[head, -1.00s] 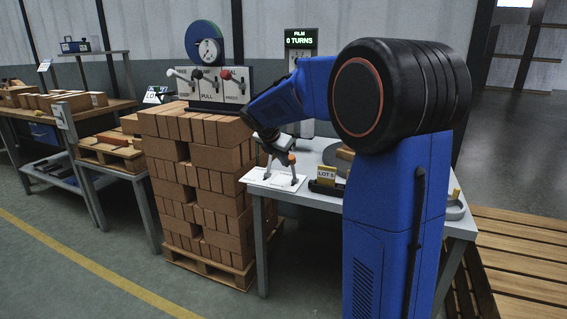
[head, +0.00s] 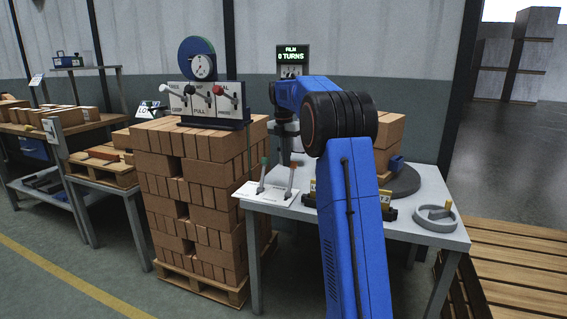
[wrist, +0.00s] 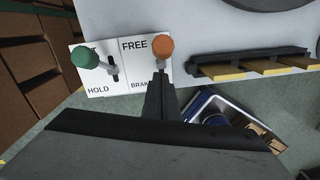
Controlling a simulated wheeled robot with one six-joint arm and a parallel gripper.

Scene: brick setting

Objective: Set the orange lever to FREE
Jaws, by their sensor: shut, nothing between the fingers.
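The orange lever (head: 291,178) stands on a white label plate (head: 252,197) at the table's front left corner. In the wrist view its orange knob (wrist: 162,47) is beside the word FREE, with BRAKE printed lower down; its exact setting is hard to tell. A green-knobbed lever (head: 263,174) stands to its left, near the word HOLD; its knob (wrist: 85,56) also shows in the wrist view. My gripper (wrist: 161,80) is shut and empty, its tips appearing just below the orange knob; contact cannot be told. I cannot make out its fingers in the head view.
Yellow-marked blocks in a dark holder (wrist: 250,65) lie right of the levers. A turntable (head: 404,182) and a grey handwheel (head: 436,217) are farther right. A brick stack (head: 205,200) with a lever panel (head: 206,101) stands left. A display (head: 293,57) reads 0 TURNS.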

